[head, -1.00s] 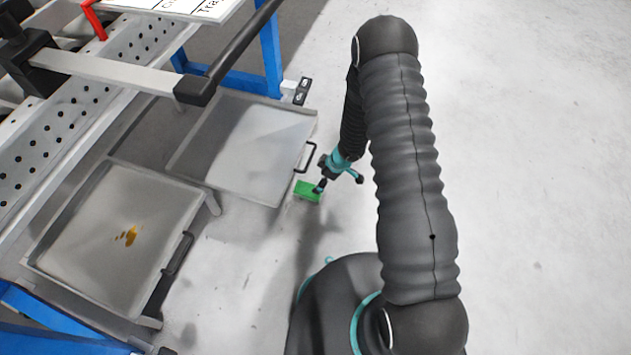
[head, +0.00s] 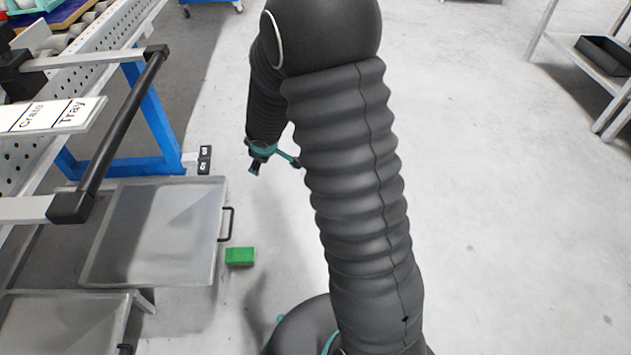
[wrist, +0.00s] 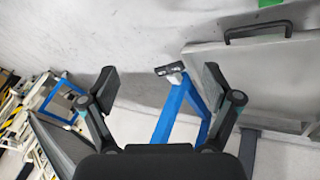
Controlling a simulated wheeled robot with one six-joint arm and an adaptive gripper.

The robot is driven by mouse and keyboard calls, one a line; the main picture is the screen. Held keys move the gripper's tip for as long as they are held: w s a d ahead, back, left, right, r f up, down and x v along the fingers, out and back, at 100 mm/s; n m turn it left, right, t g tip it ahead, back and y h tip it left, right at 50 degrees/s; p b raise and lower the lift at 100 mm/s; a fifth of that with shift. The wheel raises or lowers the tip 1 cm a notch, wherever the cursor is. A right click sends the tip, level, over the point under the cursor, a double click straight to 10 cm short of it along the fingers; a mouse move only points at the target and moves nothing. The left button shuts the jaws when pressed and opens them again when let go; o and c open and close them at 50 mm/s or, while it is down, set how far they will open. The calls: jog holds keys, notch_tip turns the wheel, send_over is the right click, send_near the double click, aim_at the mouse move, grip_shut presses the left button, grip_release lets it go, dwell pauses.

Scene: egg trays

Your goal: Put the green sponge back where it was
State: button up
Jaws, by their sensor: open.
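The green sponge (head: 240,257) lies on the pale floor in the head view, just right of the handle side of a grey metal tray (head: 103,245). A strip of the sponge (wrist: 270,3) also shows at the top edge of the wrist view. My gripper (head: 272,163) is up and to the right of the sponge in the head view, apart from it and partly hidden behind my arm. In the wrist view my gripper (wrist: 158,82) has its two fingers spread wide with nothing between them.
A second tray (head: 60,318) is at the lower left. The roller conveyor frame with blue legs (head: 155,115) and a black bar (head: 120,125) stands on the left. A table with a black bin (head: 603,55) is at the far right. The floor between is clear.

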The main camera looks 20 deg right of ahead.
jog(key=s+d+r+m+h, duration=0.1)
jog(key=s+d+r+m, duration=0.2)
jog(key=s+r, duration=0.45)
jog(key=s+d+r+m+h, duration=0.15)
jog(key=s+r, duration=0.35)
jog(key=r, duration=0.5)
jog(key=s+a+r+m+y, duration=0.1)
jog(key=s+r+m, duration=0.1)
jog(key=s, duration=0.8)
jog(key=s+a+r+m+y, duration=0.2)
jog(key=s+r, duration=0.1)
jog(key=s, duration=0.7)
jog(key=shift+r+g, duration=0.15)
jog(key=shift+g, duration=0.15)
